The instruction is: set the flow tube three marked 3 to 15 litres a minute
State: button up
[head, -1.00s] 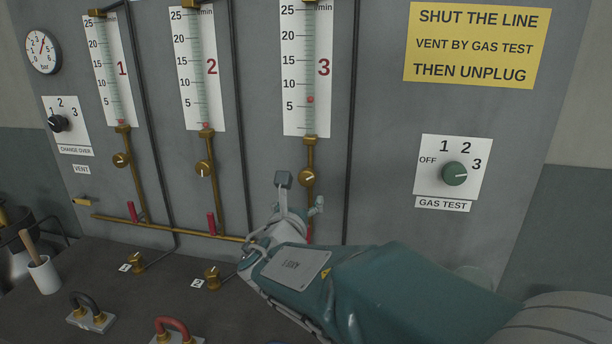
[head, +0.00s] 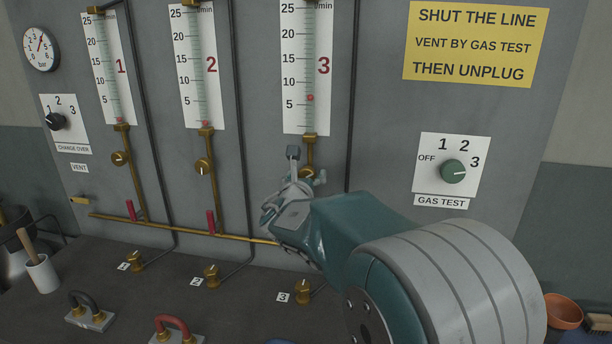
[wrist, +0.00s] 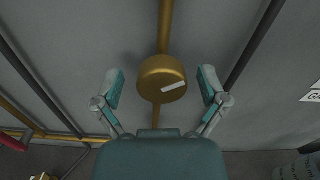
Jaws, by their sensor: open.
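In the wrist view the round brass knob (wrist: 160,75) shows a white mark pointing right and slightly up. My gripper (wrist: 162,90) is open, one finger on either side of the knob, with visible gaps between fingers and knob.
Tubes one (head: 106,70) and two (head: 197,70) stand to the left, floats at the bottom. A dark pipe (head: 352,110) runs just right of tube three. The gas test knob (head: 454,171) is farther right. Red levers and brass pipes lie lower left.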

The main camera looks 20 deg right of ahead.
jog(key=shift+a, duration=0.1)
jog(key=c, duration=0.3)
jog(key=shift+s, duration=0.1)
jog(key=c, duration=0.8)
jog(key=shift+c, duration=0.2)
jog(key=shift+m, duration=0.4)
jog(key=m, duration=0.5)
jog(key=shift+m, duration=0.3)
jog(key=m, duration=0.6)
jog(key=shift+d+f, duration=0.1)
jog(key=shift+d, duration=0.1)
jog(key=shift+m, duration=0.3)
